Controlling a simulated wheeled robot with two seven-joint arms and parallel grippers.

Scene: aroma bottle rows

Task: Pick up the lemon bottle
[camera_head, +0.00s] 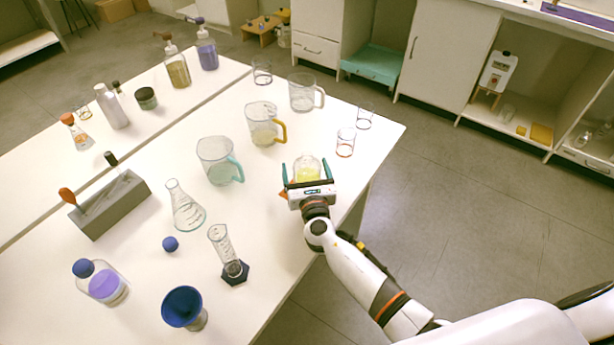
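A clear bottle with yellow liquid (307,172), which looks like the lemon bottle, stands near the right edge of the white table. My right gripper (305,167) reaches over the table edge from the lower right. Its two teal fingers are spread wide, one to each side of the bottle, with the bottle between or just beyond them. I cannot tell whether either finger touches it. The gripper body hides the bottle's near, lower part. A small orange piece (284,194) shows at the gripper's left side. My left gripper is not in view.
A clear jug with a teal handle (217,160) stands left of the gripper. A jug with a yellow handle (262,124) and a small beaker (346,143) stand behind. A flask (184,206) and a cylinder (227,250) stand nearer left. The table between the cylinder and gripper is clear.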

